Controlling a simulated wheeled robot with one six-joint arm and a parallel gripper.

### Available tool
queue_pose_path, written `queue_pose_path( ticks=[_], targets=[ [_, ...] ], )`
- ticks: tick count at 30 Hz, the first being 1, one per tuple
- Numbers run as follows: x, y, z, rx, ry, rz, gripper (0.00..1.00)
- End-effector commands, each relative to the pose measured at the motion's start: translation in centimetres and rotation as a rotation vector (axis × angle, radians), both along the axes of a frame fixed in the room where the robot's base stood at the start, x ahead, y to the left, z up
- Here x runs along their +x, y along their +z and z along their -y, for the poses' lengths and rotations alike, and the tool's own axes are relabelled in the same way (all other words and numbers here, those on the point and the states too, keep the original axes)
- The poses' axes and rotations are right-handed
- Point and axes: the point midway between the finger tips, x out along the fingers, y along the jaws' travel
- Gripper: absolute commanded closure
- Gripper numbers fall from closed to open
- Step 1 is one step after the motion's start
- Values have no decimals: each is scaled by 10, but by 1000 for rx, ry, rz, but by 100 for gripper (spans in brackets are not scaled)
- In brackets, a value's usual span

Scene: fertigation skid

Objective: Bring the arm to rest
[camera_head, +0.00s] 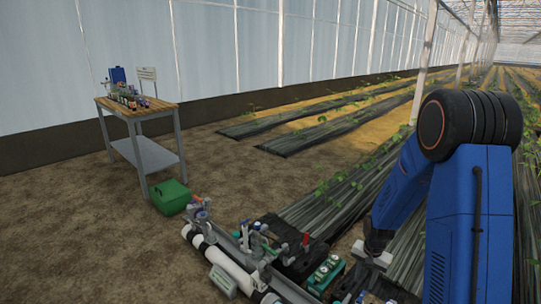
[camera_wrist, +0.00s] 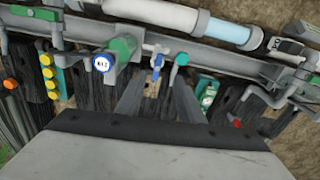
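My blue arm comes in from the right in the head view and reaches down to the left. Its grey gripper (camera_head: 371,257) hangs over the right part of the fertigation skid (camera_head: 229,263). In the wrist view my gripper (camera_wrist: 158,92) shows two grey fingers standing apart, with nothing seen held between them. Beyond the fingertips are a blue-handled valve (camera_wrist: 157,62), a teal knob (camera_wrist: 182,59) and a round gauge (camera_wrist: 102,63). I cannot tell the exact gap between the fingers and these parts.
A green box (camera_head: 170,197) stands on the soil left of the skid. Farther back is a workbench (camera_head: 145,113) with bottles on it. A green-topped unit (camera_head: 325,273) sits close to my gripper. Covered plant rows (camera_head: 330,205) run behind. Bare soil (camera_head: 80,235) lies open at left.

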Motion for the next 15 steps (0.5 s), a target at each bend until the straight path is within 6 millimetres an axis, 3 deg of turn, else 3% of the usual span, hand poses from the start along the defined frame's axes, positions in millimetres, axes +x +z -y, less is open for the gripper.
queue_pose_path(
  ticks=[3,15],
  targets=[
    [-8,38,-8,-6,48,30,66],
    [-55,144,-31,-30,207,109,66]
  ],
)
